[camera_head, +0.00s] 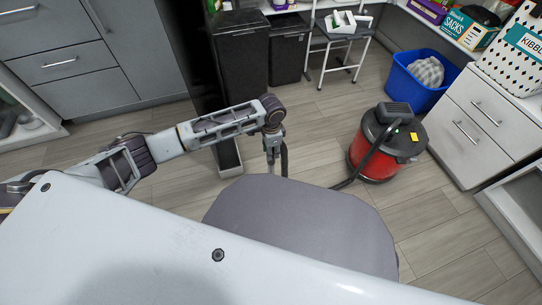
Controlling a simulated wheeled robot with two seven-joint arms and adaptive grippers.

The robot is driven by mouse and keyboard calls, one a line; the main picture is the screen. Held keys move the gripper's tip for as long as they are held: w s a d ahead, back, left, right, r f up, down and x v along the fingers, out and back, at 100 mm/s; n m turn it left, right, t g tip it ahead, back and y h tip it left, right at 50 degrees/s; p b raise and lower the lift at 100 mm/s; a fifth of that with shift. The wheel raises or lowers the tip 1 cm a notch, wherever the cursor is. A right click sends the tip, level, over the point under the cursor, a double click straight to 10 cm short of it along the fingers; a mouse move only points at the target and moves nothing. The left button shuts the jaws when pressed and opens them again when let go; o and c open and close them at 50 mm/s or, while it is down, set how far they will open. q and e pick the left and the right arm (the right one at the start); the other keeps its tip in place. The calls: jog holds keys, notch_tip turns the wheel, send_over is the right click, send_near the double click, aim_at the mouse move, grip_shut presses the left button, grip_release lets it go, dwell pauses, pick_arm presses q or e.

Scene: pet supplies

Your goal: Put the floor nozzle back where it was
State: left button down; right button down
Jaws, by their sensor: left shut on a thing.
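My left gripper (272,158) is in the middle of the head view, pointing down, with its fingertips partly hidden. It is shut on a dark tube (284,160), which looks like part of the floor nozzle. The lower end of this tube is hidden behind my grey body, so I cannot see the nozzle's head. A red and black vacuum cleaner (377,160) stands on the floor to the right of the gripper. Its black hose (348,182) runs down to the floor and goes out of sight behind my body. My right gripper is not in view.
A blue bin (420,90) with a grey cloth stands behind the vacuum, beside a white drawer cabinet (470,125). A step stool (342,42) and dark bins (240,60) stand at the back. Wooden floor (315,115) is clear between gripper and vacuum.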

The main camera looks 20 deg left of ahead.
pick_arm(q)
jog(key=shift+f+b, duration=0.6)
jog(key=shift+f, duration=0.45)
jog(key=shift+f+b, duration=0.35)
jog(key=shift+f, duration=0.45)
jog(key=c, duration=1.1)
grip_release()
jog(key=shift+f, duration=0.1)
